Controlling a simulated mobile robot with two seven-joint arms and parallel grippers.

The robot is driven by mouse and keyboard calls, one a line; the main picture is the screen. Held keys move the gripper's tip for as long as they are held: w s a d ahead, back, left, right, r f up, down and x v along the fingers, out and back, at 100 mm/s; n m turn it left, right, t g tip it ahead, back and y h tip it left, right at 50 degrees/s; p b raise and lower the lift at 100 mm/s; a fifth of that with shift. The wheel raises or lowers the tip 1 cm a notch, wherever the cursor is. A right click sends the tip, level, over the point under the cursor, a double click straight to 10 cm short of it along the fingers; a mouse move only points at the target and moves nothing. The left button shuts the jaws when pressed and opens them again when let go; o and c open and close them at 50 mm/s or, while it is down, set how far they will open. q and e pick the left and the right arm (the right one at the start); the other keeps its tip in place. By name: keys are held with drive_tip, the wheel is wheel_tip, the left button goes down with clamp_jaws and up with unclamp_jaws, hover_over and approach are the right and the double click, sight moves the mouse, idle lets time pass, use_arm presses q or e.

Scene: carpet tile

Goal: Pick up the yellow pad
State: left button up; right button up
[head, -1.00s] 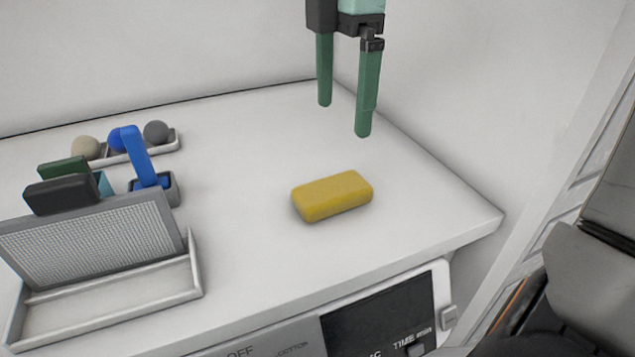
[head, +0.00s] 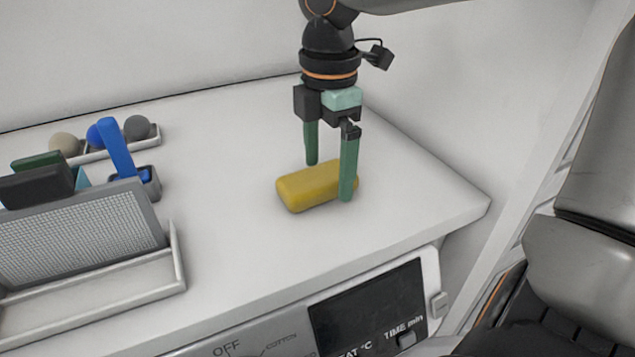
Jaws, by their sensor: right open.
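The yellow pad (head: 306,188) lies flat on the white top, right of the middle of the head view. My right gripper (head: 329,182) points down at the pad's right part. Its two green fingers are apart, one on the far side of the pad and one in front of its near side, hiding a bit of its right end. I cannot tell whether the fingers touch the pad. My left gripper is out of view.
A grey mesh panel in a tray (head: 180,262) stands at the left. Behind it are dark and green blocks, a blue upright piece (head: 115,148) in a grey holder and a rack with several balls. The top is clear around the pad; its right edge drops off.

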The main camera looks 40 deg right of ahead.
sight(327, 172)
drive_tip(key=c, duration=1.3)
wheel_tip(327, 172, up, 10)
drive_tip(key=shift+r+p, duration=0.1)
drive_tip(key=shift+p, duration=0.6)
drive_tip(key=o, duration=0.8)
drive_tip(key=c, duration=0.6)
